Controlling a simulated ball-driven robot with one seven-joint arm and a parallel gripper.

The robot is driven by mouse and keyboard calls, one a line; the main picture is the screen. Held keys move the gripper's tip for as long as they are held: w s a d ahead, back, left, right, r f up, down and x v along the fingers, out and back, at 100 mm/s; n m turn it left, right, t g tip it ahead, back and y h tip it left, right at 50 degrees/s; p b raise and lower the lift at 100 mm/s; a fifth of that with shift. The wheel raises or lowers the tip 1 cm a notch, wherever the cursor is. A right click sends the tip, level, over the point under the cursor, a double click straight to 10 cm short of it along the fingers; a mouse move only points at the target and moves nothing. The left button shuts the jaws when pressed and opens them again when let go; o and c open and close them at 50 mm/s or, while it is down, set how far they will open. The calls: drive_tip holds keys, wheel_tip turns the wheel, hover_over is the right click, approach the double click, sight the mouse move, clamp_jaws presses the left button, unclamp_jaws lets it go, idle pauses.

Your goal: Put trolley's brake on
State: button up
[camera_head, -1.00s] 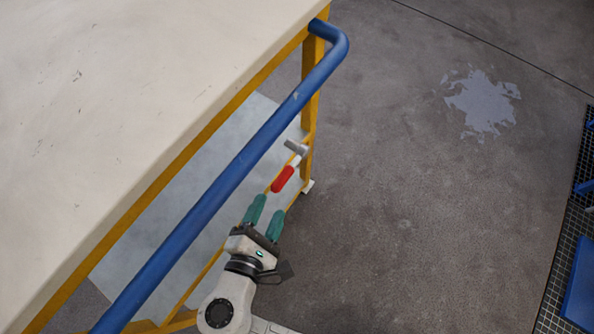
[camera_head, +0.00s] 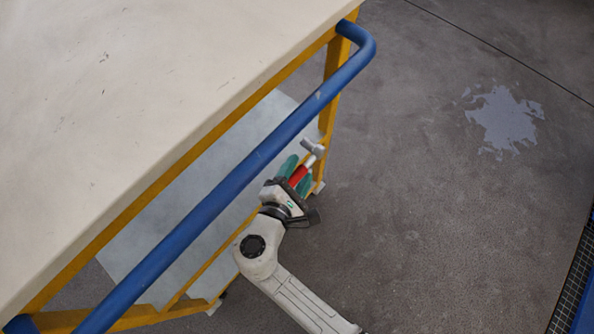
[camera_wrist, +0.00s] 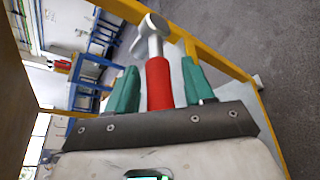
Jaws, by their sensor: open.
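The trolley (camera_head: 140,85) has a cream top, a yellow frame and a blue push rail (camera_head: 235,178). The brake lever, with a red grip (camera_head: 298,175) and a grey metal end (camera_head: 313,148), is by the yellow leg at the trolley's corner. My gripper (camera_head: 297,174) is open, its green fingers on either side of the red grip. In the wrist view the red grip (camera_wrist: 159,84) stands between the two green fingers (camera_wrist: 157,84), with a visible gap on the right; contact on the left is unclear. The grip's lower end is hidden behind the gripper's body.
The blue rail runs close to the left of my gripper. The trolley's pale lower shelf (camera_head: 190,205) lies below it. Open concrete floor (camera_head: 430,200) with a light patch (camera_head: 505,120) is on the right. Blue-framed furniture (camera_wrist: 90,80) shows in the wrist view's background.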

clamp_jaws()
idle(0.3)
drive_tip(key=shift+f, duration=0.2)
